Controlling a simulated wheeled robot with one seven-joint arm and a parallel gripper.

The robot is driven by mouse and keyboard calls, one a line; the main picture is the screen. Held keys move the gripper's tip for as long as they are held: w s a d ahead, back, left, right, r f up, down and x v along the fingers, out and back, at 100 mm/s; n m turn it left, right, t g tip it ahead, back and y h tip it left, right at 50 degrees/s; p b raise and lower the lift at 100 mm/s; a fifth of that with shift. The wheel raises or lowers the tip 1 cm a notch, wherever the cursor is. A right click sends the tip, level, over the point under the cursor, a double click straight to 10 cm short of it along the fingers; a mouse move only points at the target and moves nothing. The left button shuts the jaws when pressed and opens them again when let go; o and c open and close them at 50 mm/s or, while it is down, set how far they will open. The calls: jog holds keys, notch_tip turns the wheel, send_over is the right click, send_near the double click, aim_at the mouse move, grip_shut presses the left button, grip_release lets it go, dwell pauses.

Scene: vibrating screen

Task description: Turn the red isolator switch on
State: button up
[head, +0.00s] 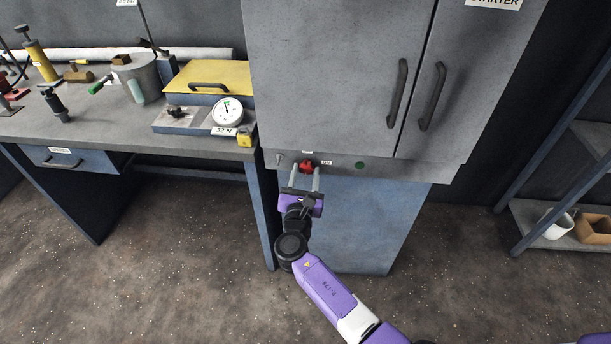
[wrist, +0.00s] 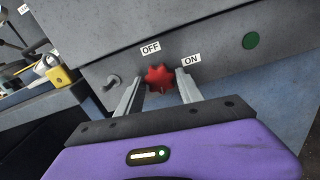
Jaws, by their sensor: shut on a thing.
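The red isolator switch (head: 306,167) is a small star-shaped knob on the lower front strip of the grey cabinet. It shows larger in the wrist view (wrist: 158,79), with an OFF label (wrist: 151,48) above it and an ON label (wrist: 191,59) to its upper right. My gripper (head: 305,174) reaches up to the knob. In the wrist view its two fingers (wrist: 160,86) stand on either side of the red knob, shut on it. The knob's pointer mark is too small to read surely.
A green round button (wrist: 251,41) sits right of the switch, and a small metal toggle (wrist: 113,82) sits left. The workbench (head: 130,125) with a dial gauge (head: 228,112) and a yellow-lidded box (head: 210,77) stands left. Cabinet door handles (head: 398,92) are above. Open floor lies in front.

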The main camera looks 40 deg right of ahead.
jog(key=m+b, duration=0.3)
jog(key=m, duration=0.1)
jog(key=shift+f, duration=0.25)
jog(key=m+b, duration=0.3)
jog(key=m, duration=0.1)
jog(key=shift+b, duration=0.35)
jog(key=m+b, duration=0.4)
jog(key=m, duration=0.1)
jog(key=shift+b, duration=0.4)
jog(key=shift+r+m+b, duration=0.1)
jog(key=shift+m+b, duration=1.2)
jog(key=shift+m, duration=0.4)
jog(key=o, duration=1.3)
jog(key=shift+r, duration=0.1)
